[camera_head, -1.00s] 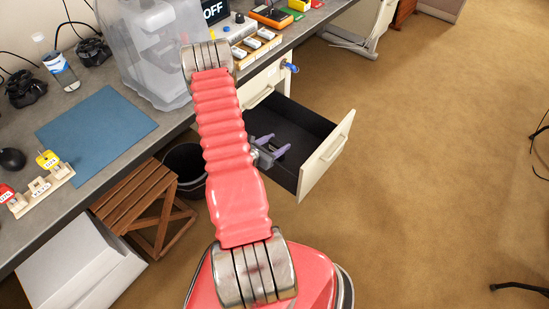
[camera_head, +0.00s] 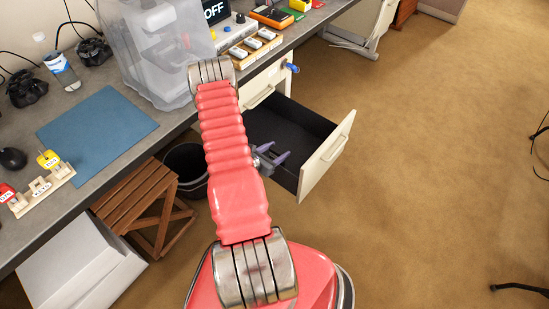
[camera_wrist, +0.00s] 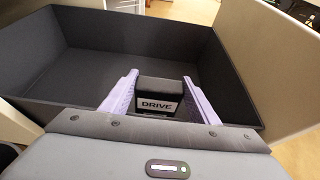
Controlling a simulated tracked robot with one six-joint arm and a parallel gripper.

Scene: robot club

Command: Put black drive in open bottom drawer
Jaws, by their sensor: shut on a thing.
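The black drive (camera_wrist: 160,92), with a white "DRIVE" label, sits between the two purple fingers of my gripper (camera_wrist: 160,85) in the wrist view. The fingers are shut on it. The open bottom drawer (camera_wrist: 75,72) has dark inside walls and looks empty; my gripper is over its near part. In the head view, my gripper (camera_head: 281,160) shows beside my red arm, over the open drawer (camera_head: 318,120). The drive cannot be made out in the head view, and its height above the drawer floor is hard to tell.
The cream drawer front (camera_head: 328,156) stands out over the brown floor. A black bin (camera_head: 187,165) and a wooden stool (camera_head: 142,208) stand left of my arm. The grey desk (camera_head: 62,215) holds a clear plastic bin (camera_head: 150,45) and a blue mat (camera_head: 98,129).

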